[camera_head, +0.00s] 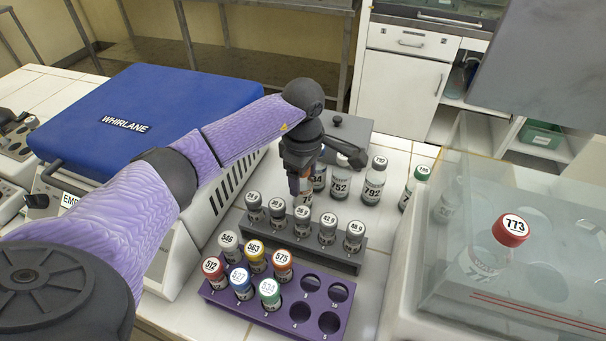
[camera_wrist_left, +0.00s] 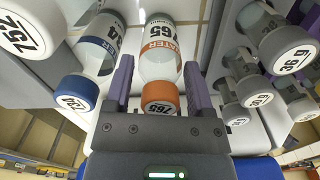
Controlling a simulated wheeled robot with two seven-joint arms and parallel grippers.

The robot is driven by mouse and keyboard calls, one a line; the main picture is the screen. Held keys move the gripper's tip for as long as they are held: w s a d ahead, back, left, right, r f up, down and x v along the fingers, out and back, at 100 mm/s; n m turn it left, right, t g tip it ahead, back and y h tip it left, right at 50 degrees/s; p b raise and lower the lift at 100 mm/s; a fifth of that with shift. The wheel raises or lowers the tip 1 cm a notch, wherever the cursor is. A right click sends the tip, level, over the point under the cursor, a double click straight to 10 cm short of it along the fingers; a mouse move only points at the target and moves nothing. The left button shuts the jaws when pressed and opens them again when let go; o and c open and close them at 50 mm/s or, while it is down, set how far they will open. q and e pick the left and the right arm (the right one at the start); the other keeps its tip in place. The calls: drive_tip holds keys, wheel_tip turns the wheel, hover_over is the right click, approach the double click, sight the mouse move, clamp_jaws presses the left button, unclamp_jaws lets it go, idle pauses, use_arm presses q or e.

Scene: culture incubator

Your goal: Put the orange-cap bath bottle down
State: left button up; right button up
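The orange-cap bath bottle (camera_wrist_left: 160,65), labelled 765 and WATER, is upright between the two purple fingers of my left gripper (camera_wrist_left: 160,80). The fingertips lie close along both sides of its body, and the orange cap points back toward the wrist. In the head view my left gripper (camera_head: 303,178) points down behind the grey rack, with part of the bottle (camera_head: 306,198) showing below it. The bottle's base is hidden there, so I cannot tell whether it touches the counter. My right gripper is not in view.
Bottle 752 (camera_head: 340,180) and bottle 792 (camera_head: 374,181) stand close to the right. The grey rack (camera_head: 345,262) of capped vials and the purple rack (camera_head: 262,318) stand in front. The blue-lidded WHIRLANE machine (camera_head: 150,110) is left; a clear-walled bath with bottle 773 (camera_head: 485,262) is right.

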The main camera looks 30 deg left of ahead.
use_arm(q)
drive_tip(key=shift+r, duration=0.1)
wheel_tip(320, 180, up, 11)
drive_tip(key=p, duration=0.2)
drive_tip(key=shift+r+p, duration=0.15)
drive_tip(key=shift+p, duration=0.15)
drive_tip(key=shift+r, duration=0.45)
